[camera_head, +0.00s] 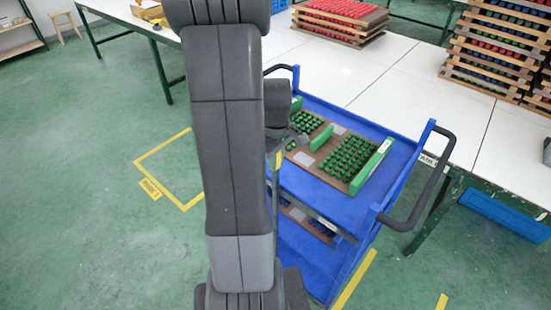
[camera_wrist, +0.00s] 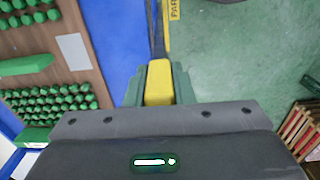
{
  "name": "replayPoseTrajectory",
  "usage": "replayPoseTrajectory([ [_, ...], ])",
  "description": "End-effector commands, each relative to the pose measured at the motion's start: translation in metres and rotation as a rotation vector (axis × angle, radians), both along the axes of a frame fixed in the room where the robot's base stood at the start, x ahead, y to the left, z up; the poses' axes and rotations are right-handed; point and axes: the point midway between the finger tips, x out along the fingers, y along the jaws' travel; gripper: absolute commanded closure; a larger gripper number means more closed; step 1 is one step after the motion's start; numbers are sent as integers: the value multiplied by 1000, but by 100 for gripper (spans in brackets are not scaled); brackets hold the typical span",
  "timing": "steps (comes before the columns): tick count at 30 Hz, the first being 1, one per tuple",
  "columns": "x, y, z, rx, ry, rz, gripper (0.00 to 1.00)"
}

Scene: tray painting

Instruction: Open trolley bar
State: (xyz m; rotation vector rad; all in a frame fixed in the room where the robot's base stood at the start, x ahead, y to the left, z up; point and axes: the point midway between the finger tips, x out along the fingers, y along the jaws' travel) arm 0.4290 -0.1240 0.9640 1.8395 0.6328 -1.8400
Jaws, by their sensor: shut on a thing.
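The blue trolley (camera_head: 385,155) stands beside the white table in the head view, and its blue top edge shows in the wrist view (camera_wrist: 112,45). The trolley bar has a yellow end (camera_wrist: 158,88) in the wrist view, with a thin dark length running away above it. My gripper (camera_wrist: 159,76) is shut on this yellow end, with a green finger on each side. In the head view my arm hides most of the gripper and the bar. A dark bar length (camera_head: 325,222) crosses the trolley's near side below the top shelf; I cannot tell its full extent.
A brown tray with green pegs (camera_head: 345,172) lies on the trolley top. The dark push handle (camera_head: 428,195) sticks out at the right. Stacked trays (camera_head: 497,50) stand on the white table (camera_head: 340,75). Green floor with a yellow parking mark (camera_head: 150,188) is clear at left.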

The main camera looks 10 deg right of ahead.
Motion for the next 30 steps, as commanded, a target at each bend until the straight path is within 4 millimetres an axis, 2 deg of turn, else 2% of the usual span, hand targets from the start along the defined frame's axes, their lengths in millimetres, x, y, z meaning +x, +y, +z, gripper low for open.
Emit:
replayPoseTrajectory([
  [5, -14, -11, 0, -1, -1, -3, 100],
  [8, -30, -24, -1, -1, 1, -5, 100],
  [21, -125, -97, 0, -1, -1, -10, 100],
  [30, -174, -135, 0, -1, 1, -7, 100],
])
